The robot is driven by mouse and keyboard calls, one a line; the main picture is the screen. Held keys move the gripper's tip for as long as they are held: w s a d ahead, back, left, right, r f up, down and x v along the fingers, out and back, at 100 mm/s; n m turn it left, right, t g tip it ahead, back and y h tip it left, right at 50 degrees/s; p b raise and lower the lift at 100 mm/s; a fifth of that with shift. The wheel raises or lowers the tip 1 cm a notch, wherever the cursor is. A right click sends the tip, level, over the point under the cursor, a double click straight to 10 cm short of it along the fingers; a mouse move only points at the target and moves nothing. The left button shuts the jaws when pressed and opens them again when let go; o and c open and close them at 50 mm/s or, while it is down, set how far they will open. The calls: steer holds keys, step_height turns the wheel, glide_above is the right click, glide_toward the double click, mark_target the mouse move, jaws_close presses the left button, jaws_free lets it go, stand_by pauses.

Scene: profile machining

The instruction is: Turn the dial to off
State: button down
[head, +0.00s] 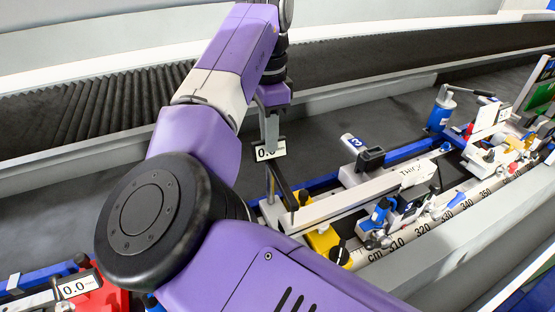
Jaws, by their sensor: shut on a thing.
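My gripper (270,126) points down from my purple arm at the upper middle of the head view. It is shut on a dark part beside a small white display (267,153) reading 0.0, which it partly covers. I cannot tell whether that part is the dial. A dark bar (281,187) slants down below the display towards a yellow block (324,241). A black knob (339,254) stands at the front of this block. No off mark is readable.
A long ruled rail (400,236) with cm marks runs to the right, carrying blue, black and white clamps. A blue cylinder (440,110) stands further back. Another 0.0 display (76,287) sits by a red block (105,300) at lower left. A dark ribbed conveyor (110,100) runs behind.

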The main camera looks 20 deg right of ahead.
steer(key=shift+m+p, duration=0.8)
steer(key=shift+m, duration=1)
steer(key=shift+r+m+p, duration=0.1)
steer(key=shift+m+p, duration=0.35)
steer(key=shift+m, duration=0.15)
steer(key=m+p, duration=0.1)
steer(key=m, duration=0.2)
steer(key=shift+m, duration=0.3)
